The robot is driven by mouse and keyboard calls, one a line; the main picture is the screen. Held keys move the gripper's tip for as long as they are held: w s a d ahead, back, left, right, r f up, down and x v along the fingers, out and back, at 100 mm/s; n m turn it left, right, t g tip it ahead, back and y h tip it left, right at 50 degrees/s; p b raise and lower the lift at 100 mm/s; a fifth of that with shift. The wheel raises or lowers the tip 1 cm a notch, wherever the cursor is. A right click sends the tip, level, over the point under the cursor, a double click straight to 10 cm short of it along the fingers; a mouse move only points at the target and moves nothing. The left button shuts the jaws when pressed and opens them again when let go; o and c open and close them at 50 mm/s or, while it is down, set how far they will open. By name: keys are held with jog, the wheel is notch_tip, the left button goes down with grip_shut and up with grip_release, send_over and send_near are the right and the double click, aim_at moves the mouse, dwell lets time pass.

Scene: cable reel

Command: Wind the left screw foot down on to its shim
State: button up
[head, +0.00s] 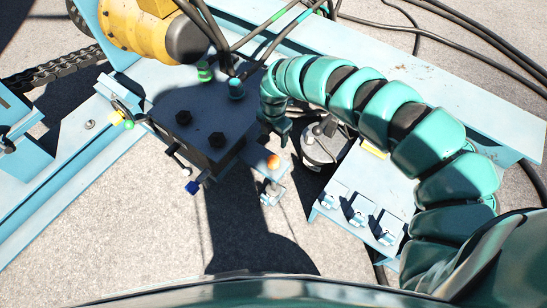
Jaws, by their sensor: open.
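My arm curves in from the right, and my gripper (281,134) hangs at its end beside the right edge of a dark plate. The gripper is small and dark here and shown as open; nothing can be made out between its jaws. Just below it, apart from it, an orange knob (272,161) stands over a small light-blue bracket (269,190). I cannot tell which part is the left screw foot. No shim can be made out.
The dark plate (195,140) carries two hex bolts. A yellow motor (140,28) is at the top left. A light-blue bench with several clamps (357,212) stands at the right. Black cables (480,45) lie at the upper right. Concrete floor (120,225) is clear at the lower left.

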aim_at(274, 159)
notch_tip(274, 159, down, 17)
jog(key=b, duration=0.6)
jog(key=shift+f, duration=0.2)
jog(key=shift+c, duration=0.2)
jog(key=c, duration=0.9)
